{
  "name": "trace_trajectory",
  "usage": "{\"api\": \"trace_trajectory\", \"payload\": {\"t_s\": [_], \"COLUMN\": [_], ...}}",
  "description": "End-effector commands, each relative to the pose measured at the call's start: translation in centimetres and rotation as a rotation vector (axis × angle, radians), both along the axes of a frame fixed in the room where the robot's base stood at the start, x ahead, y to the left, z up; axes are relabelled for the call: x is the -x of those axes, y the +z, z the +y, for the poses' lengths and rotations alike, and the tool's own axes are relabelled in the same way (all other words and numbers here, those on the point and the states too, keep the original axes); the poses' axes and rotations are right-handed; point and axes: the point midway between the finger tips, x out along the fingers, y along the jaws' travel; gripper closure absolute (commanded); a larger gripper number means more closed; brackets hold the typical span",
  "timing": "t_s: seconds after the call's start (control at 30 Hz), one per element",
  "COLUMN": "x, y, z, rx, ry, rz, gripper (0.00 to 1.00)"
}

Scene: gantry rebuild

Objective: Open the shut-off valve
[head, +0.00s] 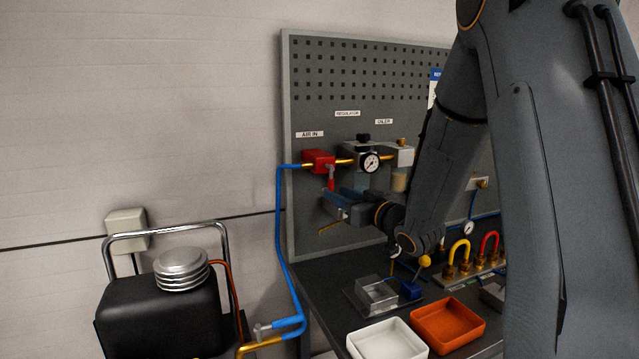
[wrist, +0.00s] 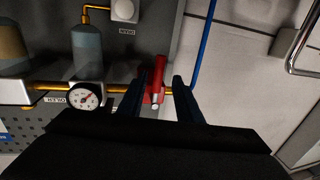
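The shut-off valve is a red block (head: 318,160) on the panel under the "AIR IN" label, between the blue hose and the brass pipe. Its red lever (head: 331,178) hangs down, across the line of the pipe. My gripper (head: 331,196) is just below and in front of the valve. In the wrist view, which is upside down, the red lever (wrist: 158,76) stands between the two dark fingers of my gripper (wrist: 163,80). The fingers are apart, with a gap on each side of the lever. I cannot tell how deep the lever sits between them.
A pressure gauge (head: 370,162) is beside the valve. The blue hose (head: 281,230) runs down the panel's left edge to a black compressor (head: 160,310).

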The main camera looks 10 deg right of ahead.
Motion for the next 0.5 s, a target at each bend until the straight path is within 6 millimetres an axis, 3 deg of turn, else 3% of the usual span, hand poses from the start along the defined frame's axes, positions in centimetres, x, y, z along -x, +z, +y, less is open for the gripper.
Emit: {"api": "trace_trajectory", "payload": {"t_s": [0.23,0.5], "x": [-1.0,-4.7], "y": [0.1,0.1], "z": [0.7,2.4], "rx": [-0.001,0.0], "ry": [0.007,0.008], "rz": [-0.001,-0.001], "gripper": [0.68,0.68]}}
